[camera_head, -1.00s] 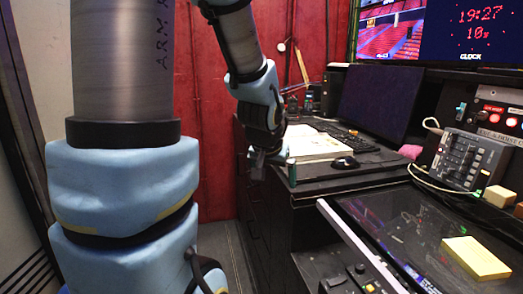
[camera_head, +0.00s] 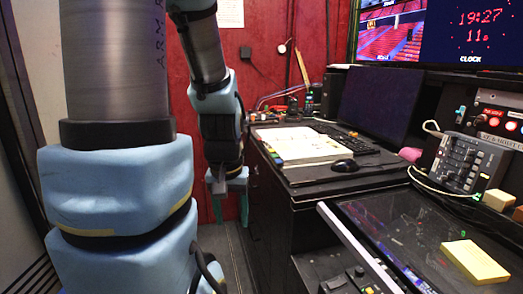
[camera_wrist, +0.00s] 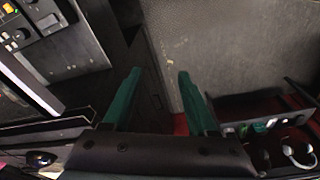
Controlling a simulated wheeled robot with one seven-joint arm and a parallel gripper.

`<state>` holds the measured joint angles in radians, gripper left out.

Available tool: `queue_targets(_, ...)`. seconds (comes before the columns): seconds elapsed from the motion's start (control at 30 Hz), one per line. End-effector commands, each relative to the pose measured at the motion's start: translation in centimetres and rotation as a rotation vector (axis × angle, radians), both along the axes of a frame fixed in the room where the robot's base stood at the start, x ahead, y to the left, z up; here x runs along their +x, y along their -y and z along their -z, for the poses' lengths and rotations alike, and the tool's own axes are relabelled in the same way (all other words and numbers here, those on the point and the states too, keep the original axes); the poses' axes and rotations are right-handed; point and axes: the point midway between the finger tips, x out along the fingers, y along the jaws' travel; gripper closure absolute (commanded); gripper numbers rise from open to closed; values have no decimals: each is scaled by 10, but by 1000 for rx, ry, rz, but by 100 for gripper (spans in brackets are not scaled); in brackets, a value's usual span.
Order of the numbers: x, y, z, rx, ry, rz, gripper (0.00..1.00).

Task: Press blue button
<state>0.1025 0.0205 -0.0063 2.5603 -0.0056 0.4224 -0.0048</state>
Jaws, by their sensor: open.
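I cannot make out a clearly blue button in either view. In the head view, a control panel (camera_head: 490,122) at the far right carries lit red buttons and a small teal spot at its left. My gripper (camera_wrist: 160,73) is open and empty in the wrist view, its two green fingers apart over grey floor and a dark cabinet side. In the head view my gripper (camera_head: 226,184) hangs low, left of the desk and well away from the panel.
A yellow block (camera_head: 475,262) lies on the glass screen (camera_head: 410,235). A red wall stands behind; narrow floor lies left of the desk.

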Motion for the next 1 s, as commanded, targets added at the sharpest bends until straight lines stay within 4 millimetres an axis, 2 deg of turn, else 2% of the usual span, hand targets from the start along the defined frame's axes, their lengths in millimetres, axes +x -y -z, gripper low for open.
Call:
queue_targets(0.07, 0, 0, 0, 0, 0, 0, 52)
queue_targets(0.5, 0, 0, 0, 0, 1, 1, 100)
queue_targets(1.0, 0, 0, 0, 0, 1, 1, 100)
